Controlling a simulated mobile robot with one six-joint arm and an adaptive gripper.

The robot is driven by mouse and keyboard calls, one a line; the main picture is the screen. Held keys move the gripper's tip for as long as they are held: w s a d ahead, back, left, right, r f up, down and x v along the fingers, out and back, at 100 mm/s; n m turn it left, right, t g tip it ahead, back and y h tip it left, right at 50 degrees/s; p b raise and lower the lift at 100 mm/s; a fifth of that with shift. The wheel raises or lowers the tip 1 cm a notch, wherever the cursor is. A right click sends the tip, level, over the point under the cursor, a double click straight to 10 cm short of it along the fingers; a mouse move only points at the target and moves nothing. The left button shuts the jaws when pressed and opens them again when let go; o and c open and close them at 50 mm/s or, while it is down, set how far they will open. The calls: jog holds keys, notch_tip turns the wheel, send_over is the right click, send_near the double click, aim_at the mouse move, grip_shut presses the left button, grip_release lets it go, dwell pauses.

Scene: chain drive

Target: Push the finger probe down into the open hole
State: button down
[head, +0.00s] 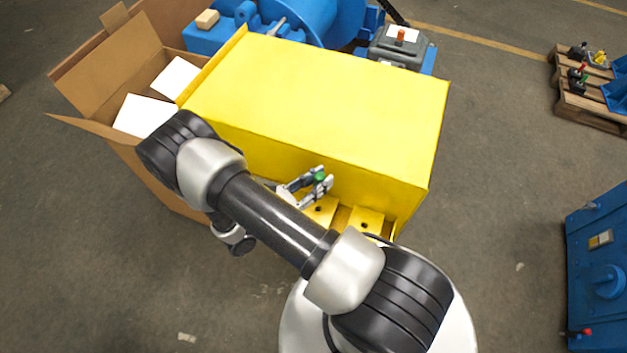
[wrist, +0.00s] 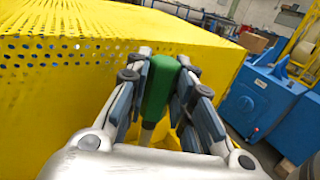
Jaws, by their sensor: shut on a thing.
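My gripper (head: 308,187) is shut on the finger probe, whose green handle (wrist: 158,86) stands between the two fingers in the wrist view. The top of the handle also shows as a green spot in the head view (head: 320,177). A pale shaft runs down below the handle in the wrist view; its tip is hidden. My gripper is beside the front face of the yellow guard (head: 320,95), above its yellow foot tabs. The right tab has a dark hole (head: 364,225). The left tab has a dark hole (head: 319,209) just below my gripper. I cannot tell whether the probe touches either.
An open cardboard box (head: 85,68) with white blocks stands left of the guard. A blue motor (head: 318,17) and a grey box with a red button (head: 398,46) are behind it. A blue cabinet (head: 597,270) and a pallet (head: 590,108) are at right.

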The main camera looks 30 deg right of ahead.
jog(key=shift+f+b, duration=2.55)
jog(key=shift+f, duration=0.35)
jog(key=shift+f+b, duration=2.8)
jog(key=shift+f, duration=0.2)
jog(key=c, duration=1.3)
grip_release()
jog(key=shift+a, duration=0.1)
jog(key=a, duration=0.4)
jog(key=s+a, duration=0.1)
jog(key=a, duration=0.6)
jog(key=shift+s+a, duration=0.35)
jog(key=shift+a, duration=0.05)
